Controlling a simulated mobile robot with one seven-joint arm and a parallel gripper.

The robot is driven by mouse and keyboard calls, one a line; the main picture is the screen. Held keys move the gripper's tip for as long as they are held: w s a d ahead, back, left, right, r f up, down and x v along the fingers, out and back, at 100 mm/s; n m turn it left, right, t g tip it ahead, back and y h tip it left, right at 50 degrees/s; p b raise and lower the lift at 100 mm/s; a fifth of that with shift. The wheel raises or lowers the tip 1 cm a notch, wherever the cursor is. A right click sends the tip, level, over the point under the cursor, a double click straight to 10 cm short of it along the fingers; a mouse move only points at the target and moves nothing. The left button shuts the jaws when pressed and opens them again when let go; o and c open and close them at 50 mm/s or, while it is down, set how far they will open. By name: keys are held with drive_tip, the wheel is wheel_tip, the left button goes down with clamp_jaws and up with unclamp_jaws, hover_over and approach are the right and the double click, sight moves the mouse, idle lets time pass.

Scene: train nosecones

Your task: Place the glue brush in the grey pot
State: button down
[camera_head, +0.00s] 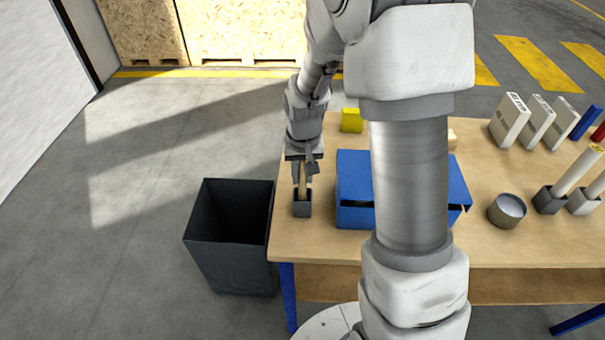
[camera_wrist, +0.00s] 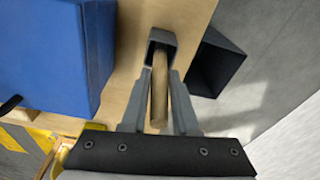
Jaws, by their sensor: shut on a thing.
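My gripper (camera_head: 306,172) is shut on the glue brush (camera_head: 302,186), near the left edge of the table. In the wrist view the brush (camera_wrist: 159,88) is a wooden handle between the two fingers of my gripper (camera_wrist: 159,90). The brush's lower end is inside or right over a small dark grey square pot (camera_head: 302,209); its tip is hidden. The pot also shows in the wrist view (camera_wrist: 162,36). Further right on the table stand another dark grey pot (camera_head: 550,201) and a lighter grey pot (camera_head: 583,203), each with a pale cylinder in it.
A blue box (camera_head: 353,216) stands just right of the pot, partly hidden by my arm. A dark bin (camera_head: 229,262) is on the floor beyond the table's left edge. A yellow block (camera_head: 352,121), a round metal tin (camera_head: 507,211) and white upright blocks (camera_head: 509,120) are also on the table.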

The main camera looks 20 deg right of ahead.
drive_tip(key=shift+f, duration=0.2)
drive_tip(key=c, duration=0.7)
unclamp_jaws()
wheel_tip(320, 180, up, 12)
drive_tip(key=s+f, duration=0.1)
drive_tip(key=s+r+t, duration=0.1)
drive_tip(key=s+r, duration=0.3)
drive_tip(key=s, duration=0.2)
drive_tip(key=s+r+n+t, duration=0.1)
drive_tip(key=s+r, duration=0.3)
drive_tip(key=s, duration=0.3)
drive_tip(key=s+r+t, duration=0.2)
drive_tip(key=s+r, duration=0.2)
drive_tip(key=s, duration=0.2)
drive_tip(key=shift+s+r+n, duration=0.1)
drive_tip(key=shift+s+n, duration=0.05)
drive_tip(key=shift+n, duration=0.25)
